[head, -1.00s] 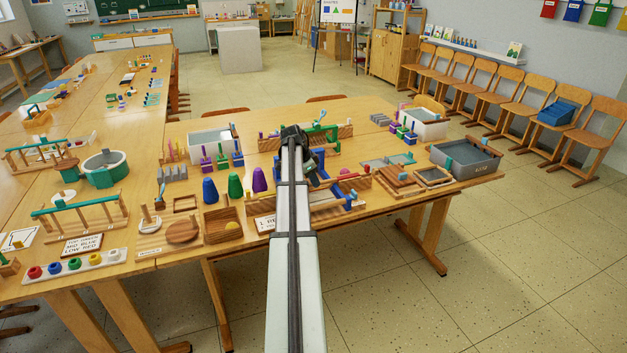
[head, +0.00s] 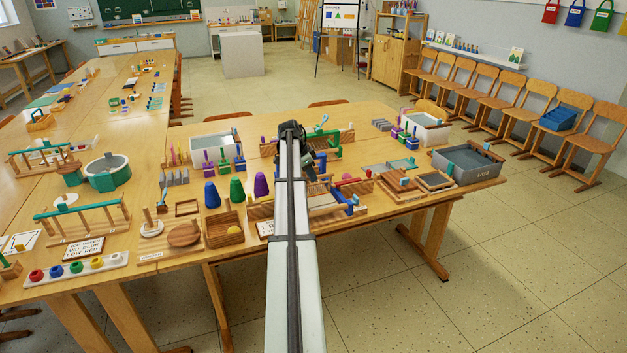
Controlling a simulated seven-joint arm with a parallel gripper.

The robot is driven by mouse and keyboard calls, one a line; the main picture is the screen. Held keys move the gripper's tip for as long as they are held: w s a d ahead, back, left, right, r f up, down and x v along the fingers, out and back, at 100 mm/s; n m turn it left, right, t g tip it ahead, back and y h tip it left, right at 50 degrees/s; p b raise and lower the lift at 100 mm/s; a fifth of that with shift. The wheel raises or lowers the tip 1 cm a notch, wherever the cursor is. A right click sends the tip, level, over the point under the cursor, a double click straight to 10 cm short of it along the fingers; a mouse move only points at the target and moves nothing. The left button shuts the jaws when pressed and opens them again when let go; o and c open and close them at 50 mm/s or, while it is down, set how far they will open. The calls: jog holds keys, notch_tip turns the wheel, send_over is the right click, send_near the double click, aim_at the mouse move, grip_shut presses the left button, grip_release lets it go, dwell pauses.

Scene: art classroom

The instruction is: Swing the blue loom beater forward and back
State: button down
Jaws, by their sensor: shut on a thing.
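Wooden looms stand near the front edge of the right-hand table, partly hidden behind my arm. The nearer loom (head: 330,208) has blue fittings at its right end. Blue parts of the beater (head: 321,158) show just right of my wrist; the rest is covered by the arm. My gripper (head: 311,174) points down beside these blue parts, small and dark in the head view. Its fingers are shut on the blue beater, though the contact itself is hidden. A loom with green fittings (head: 328,138) stands behind.
A red-ended wooden bar (head: 341,176) lies close to the right of my gripper. Wooden trays (head: 400,186) and a grey bin (head: 466,163) are farther right. Purple, green and blue cones (head: 236,190) stand to the left. The floor to the right is open.

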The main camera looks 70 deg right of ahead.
jog(key=w+d, duration=0.5)
jog(key=shift+f, duration=0.35)
jog(key=shift+w+d, duration=0.1)
jog(key=c, duration=1.1)
grip_release()
jog(key=v, duration=1.4)
jog(key=shift+f, duration=0.1)
